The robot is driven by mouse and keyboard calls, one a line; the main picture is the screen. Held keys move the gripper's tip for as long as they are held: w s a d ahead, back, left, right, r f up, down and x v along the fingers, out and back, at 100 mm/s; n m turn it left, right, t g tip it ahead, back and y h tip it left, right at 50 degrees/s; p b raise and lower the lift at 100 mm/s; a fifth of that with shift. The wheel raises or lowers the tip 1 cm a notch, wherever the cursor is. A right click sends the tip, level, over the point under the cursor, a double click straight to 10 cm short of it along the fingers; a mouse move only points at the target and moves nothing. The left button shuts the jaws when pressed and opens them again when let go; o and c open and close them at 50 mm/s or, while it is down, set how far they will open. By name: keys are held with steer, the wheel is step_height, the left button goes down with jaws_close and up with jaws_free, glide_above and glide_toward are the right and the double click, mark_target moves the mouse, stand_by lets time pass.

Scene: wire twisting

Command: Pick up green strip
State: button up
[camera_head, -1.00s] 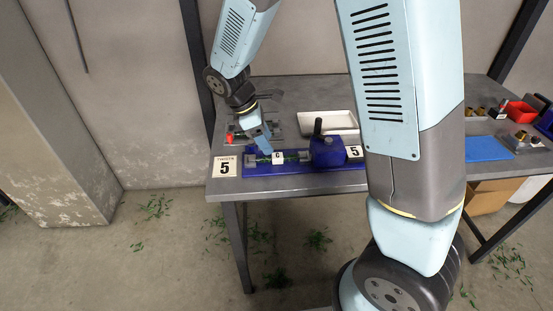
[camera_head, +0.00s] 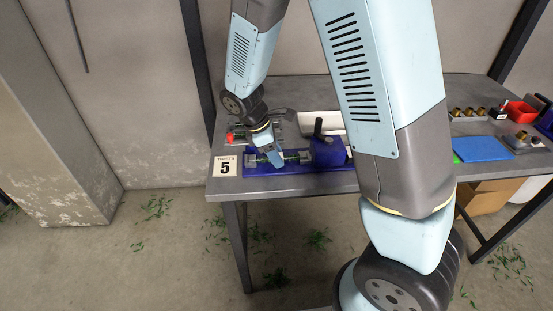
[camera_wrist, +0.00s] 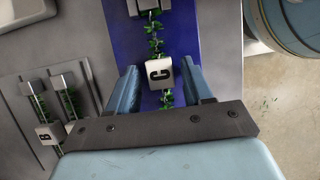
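A green twisted strip (camera_wrist: 155,44) runs along the blue fixture base in the wrist view, with a white marked block (camera_wrist: 160,73) on it. The strip's upper end meets a grey clamp (camera_wrist: 143,6); its lower end is hidden behind my gripper. In the head view a short green part of the strip (camera_head: 291,155) shows beside my gripper (camera_head: 273,160). My gripper also shows in the wrist view (camera_wrist: 160,76), open, with one finger on each side of the block. Gaps show between the fingers and the block. Contact with the strip cannot be told.
A blue machine with a black handle (camera_head: 326,152) stands right of my gripper. A sign with a 5 (camera_head: 225,166) is at its left. Other clamped green pieces (camera_wrist: 68,102) lie left in the wrist view. A white tray (camera_head: 318,123) is behind; a blue mat (camera_head: 482,149) is right.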

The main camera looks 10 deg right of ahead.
jaws_close()
steer(key=shift+r, duration=0.1)
stand_by(0.3)
